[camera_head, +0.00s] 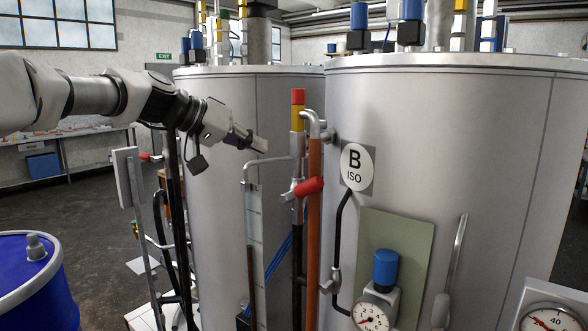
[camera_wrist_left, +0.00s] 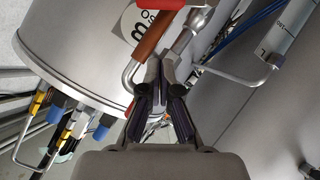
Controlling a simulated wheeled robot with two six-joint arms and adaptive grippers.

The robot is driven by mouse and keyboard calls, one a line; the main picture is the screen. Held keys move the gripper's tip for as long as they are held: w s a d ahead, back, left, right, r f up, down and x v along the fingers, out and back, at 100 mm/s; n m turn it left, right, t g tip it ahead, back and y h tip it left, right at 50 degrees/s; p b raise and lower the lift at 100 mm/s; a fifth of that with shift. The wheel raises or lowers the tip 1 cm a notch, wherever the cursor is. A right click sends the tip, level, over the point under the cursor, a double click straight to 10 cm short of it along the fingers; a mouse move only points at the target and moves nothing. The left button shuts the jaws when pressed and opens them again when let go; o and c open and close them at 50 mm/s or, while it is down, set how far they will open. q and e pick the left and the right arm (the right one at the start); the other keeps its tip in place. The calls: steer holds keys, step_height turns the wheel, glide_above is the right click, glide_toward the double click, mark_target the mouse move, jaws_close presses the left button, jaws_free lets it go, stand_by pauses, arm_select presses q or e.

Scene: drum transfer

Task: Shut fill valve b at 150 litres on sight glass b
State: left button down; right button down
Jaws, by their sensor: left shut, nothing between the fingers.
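Fill valve b has a red lever (camera_head: 308,187), lying nearly level with a slight tilt across the pipework left of the B ISO sign (camera_head: 357,167). The red lever also shows at the top edge of the left wrist view (camera_wrist_left: 170,4). A tall tube that looks like sight glass b (camera_head: 253,212) stands left of it, pale above and brown below; its litre marks are too small to read. A marked tube also shows in the left wrist view (camera_wrist_left: 288,42). My left gripper (camera_head: 262,146) is shut and empty, up and left of the lever and apart from it. My right gripper is out of view.
The big steel tank B (camera_head: 450,130) fills the right, with another tank (camera_head: 215,110) behind. An orange-brown pipe (camera_head: 314,240) and bent steel pipes crowd the valve. A blue drum (camera_head: 35,285) stands lower left. Gauges (camera_head: 374,314) sit lower right.

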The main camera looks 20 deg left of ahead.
mark_target(301, 191)
arm_select(q)
steer(key=w+d+f+p, duration=0.2)
steer(key=w+d+f, duration=0.2)
steer(key=d+f, duration=0.2)
steer(key=shift+w+d+f, duration=0.2)
steer(key=shift+w+f, duration=0.15)
